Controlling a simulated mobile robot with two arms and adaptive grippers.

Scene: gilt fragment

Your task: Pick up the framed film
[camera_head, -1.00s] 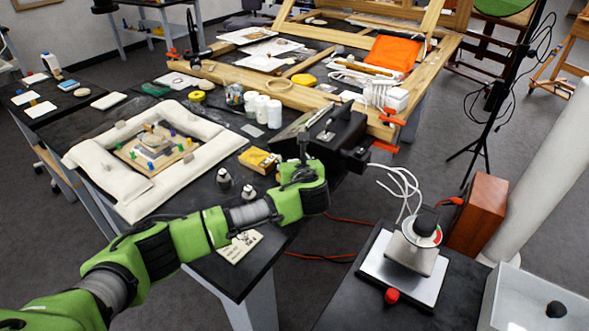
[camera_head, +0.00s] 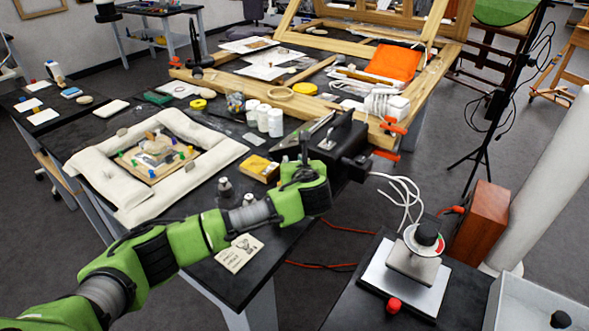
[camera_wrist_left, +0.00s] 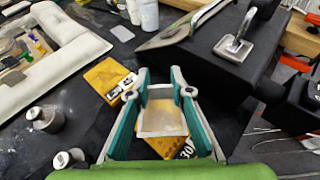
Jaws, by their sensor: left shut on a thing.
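The framed film (camera_wrist_left: 163,119) is a small square, see-through amber sheet in a pale frame. In the left wrist view it sits between the two teal-padded fingers of my left gripper (camera_wrist_left: 162,95), which is shut on it. In the head view my left gripper (camera_head: 303,150) is over the right end of the dark worktable, in front of a black box-shaped device; the film cannot be made out there. A yellow box (camera_head: 258,167) lies on the table left of the gripper. Yellow surfaces with dark print show below the fingers in the wrist view. My right gripper is not in view.
The black device (camera_wrist_left: 225,60) with a metal handle stands close beyond the fingers. White padded cushions (camera_head: 205,170) surround a fragment farther left. A metal block on a plate (camera_head: 410,262) stands at right.

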